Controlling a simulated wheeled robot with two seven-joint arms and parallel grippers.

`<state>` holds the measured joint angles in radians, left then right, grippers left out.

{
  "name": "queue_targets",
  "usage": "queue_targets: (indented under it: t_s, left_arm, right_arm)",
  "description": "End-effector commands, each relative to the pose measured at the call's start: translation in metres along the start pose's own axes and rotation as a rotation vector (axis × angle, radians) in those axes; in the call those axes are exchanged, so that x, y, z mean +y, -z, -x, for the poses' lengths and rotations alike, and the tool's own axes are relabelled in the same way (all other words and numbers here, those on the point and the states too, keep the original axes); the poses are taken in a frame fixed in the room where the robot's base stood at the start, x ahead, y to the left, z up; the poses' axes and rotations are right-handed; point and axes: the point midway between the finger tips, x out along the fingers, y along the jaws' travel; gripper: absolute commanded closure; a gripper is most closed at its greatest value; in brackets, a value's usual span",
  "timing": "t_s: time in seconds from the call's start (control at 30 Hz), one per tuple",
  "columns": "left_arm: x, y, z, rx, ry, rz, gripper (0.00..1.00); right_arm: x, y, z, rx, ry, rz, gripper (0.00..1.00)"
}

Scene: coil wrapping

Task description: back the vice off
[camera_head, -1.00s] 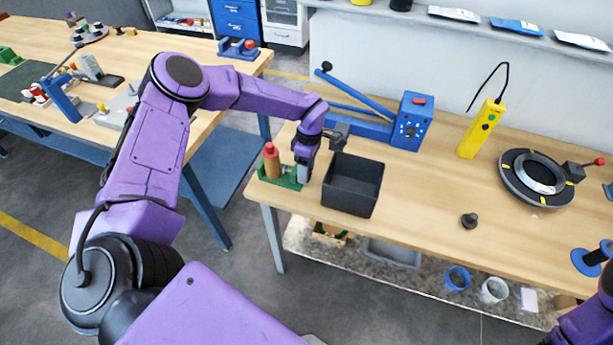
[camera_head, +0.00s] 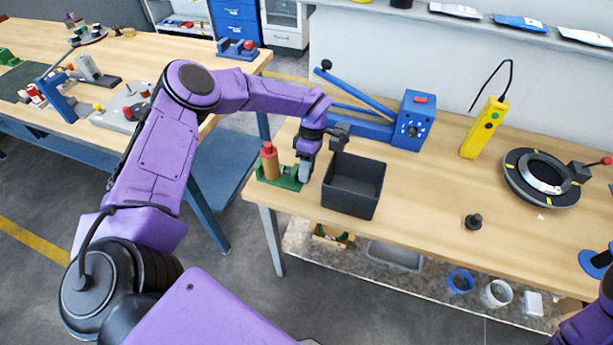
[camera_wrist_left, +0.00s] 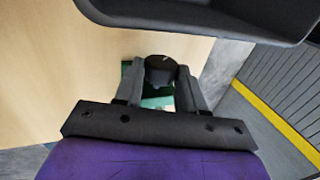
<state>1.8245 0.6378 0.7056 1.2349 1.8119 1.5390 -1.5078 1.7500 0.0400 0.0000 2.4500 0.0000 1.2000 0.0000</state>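A small green vice (camera_head: 279,178) stands at the near left corner of the right bench. An orange-brown cylinder with a red top (camera_head: 270,161) stands upright at its left end. My left gripper (camera_head: 304,177) points down at the vice's right end. In the left wrist view, its two fingers (camera_wrist_left: 160,88) sit on both sides of a dark round knob (camera_wrist_left: 160,70), with no clear gap at the tips. Green parts of the vice show below the knob, mostly hidden. Of my right arm only a purple part shows at the lower right; its gripper is out of view.
A dark open bin (camera_head: 351,187) stands just right of the gripper. Behind it is a blue lever tool (camera_head: 410,120). A yellow handset (camera_head: 483,128), a black ring (camera_head: 541,178) and a small dark knob (camera_head: 473,221) lie farther right. The bench between them is clear.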

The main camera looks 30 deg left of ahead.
Motion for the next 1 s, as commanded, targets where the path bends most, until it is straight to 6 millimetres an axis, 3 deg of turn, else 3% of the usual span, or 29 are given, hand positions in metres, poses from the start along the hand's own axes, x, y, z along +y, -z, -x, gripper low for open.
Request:
queue_targets:
  t_s: [0.2,0.47,1.0]
  left_arm:
    - [-0.0053,0.0002,0.0008,-0.002,-0.135,-0.001,0.80]
    - [-0.0052,0.0006,0.0000,0.000,-0.157,0.000,0.80]
    - [-0.0119,0.0007,-0.0034,-0.001,-0.400,-0.001,0.80]
  right_arm:
    - [0.0006,0.0026,0.0063,0.000,0.000,0.000,0.57]
    - [0.0006,0.0026,0.0064,0.000,0.000,0.000,0.57]
    - [0.0006,0.0026,0.0063,0.000,0.000,0.000,0.57]
